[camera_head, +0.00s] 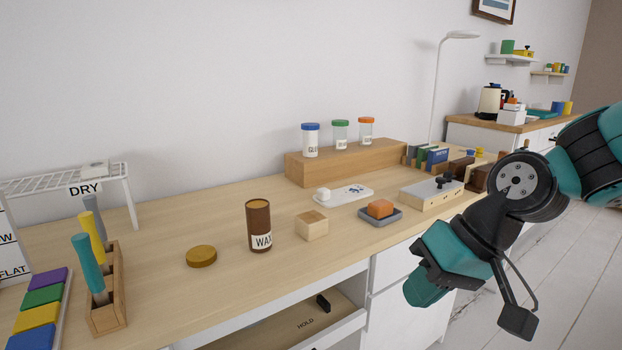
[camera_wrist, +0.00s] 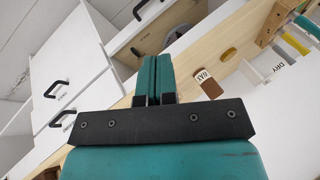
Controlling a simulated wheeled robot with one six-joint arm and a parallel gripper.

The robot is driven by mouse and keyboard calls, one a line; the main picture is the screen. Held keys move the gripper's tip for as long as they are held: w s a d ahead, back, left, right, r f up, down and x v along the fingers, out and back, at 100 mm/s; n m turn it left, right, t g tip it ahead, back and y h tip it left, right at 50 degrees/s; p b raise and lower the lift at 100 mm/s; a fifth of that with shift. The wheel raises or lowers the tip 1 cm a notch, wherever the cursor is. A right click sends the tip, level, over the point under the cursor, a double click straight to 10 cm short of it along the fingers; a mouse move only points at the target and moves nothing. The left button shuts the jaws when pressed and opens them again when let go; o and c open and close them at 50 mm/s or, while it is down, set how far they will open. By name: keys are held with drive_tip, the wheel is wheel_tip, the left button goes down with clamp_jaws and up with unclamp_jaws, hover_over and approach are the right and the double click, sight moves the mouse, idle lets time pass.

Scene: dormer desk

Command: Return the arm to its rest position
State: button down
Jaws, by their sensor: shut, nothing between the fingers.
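My gripper (camera_head: 421,291) hangs at the right in the head view, in front of the desk's front edge and clear of the desktop (camera_head: 165,290). Its teal body points down and to the left. In the wrist view its two teal fingers (camera_wrist: 154,66) are pressed together with nothing between them. My arm comes in from the right edge, bent at a dark joint. It hides part of the desk's right end.
An open drawer (camera_head: 345,332) marked HOLD juts out below the desk. On the desktop are a brown canister (camera_head: 259,228), a gold lid (camera_head: 201,256), a wooden block (camera_head: 311,226), an orange block (camera_head: 381,209) on a grey tray and a tool holder (camera_head: 107,310). Floor at right looks clear.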

drive_tip(key=s+r+n+g+h, duration=0.15)
drive_tip(key=s+n, duration=0.25)
drive_tip(key=s, duration=0.9)
wheel_tip(320, 180, up, 24)
drive_tip(key=p, duration=2.3)
drive_tip(key=shift+d, duration=0.25)
drive_tip(key=shift+s, duration=0.1)
